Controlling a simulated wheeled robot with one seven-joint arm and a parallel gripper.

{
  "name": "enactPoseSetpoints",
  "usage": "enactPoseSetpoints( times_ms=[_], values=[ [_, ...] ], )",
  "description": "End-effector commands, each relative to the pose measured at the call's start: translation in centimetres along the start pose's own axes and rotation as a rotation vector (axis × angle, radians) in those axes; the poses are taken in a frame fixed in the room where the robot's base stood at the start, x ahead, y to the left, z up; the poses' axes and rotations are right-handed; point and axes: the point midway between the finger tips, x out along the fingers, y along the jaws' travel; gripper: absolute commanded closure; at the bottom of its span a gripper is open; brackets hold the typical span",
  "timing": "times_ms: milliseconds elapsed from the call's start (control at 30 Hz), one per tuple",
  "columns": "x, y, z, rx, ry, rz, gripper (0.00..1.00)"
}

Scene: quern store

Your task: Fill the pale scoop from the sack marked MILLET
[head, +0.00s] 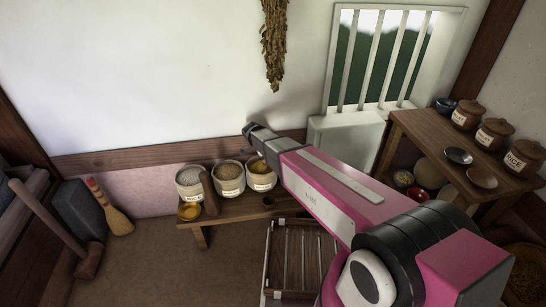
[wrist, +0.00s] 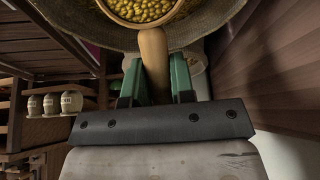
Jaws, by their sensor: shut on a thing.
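The pale scoop's handle (wrist: 153,60) is between the green fingers of my gripper (wrist: 155,82), which is shut on it. The scoop's bowl at the top edge of the wrist view holds yellow grain (wrist: 145,8); the picture cuts off its far side. A cloth sack (wrist: 75,28) surrounds the bowl, with more yellow grain inside. In the head view the right sack (head: 262,184) on the low bench shows yellow contents just below the arm's dark end; my fingers and the scoop are not clear there. Its label is too small to read.
The middle sack (head: 229,188) with brown grain and the left sack (head: 189,189) with whitish grain stand beside it on the bench (head: 228,211). Lidded jars (head: 494,134) stand on the right table.

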Motion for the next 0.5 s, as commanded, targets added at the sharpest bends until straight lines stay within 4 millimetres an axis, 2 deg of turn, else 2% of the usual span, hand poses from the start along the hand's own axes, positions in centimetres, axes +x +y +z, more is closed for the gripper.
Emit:
enactPoseSetpoints(
  times_ms=[333,500],
  values=[
    [2.2,0.0,-0.7,0.002,-0.207,0.001,1.0],
    [2.7,0.0,-1.5,0.004,-0.377,0.001,1.0]
  ],
)
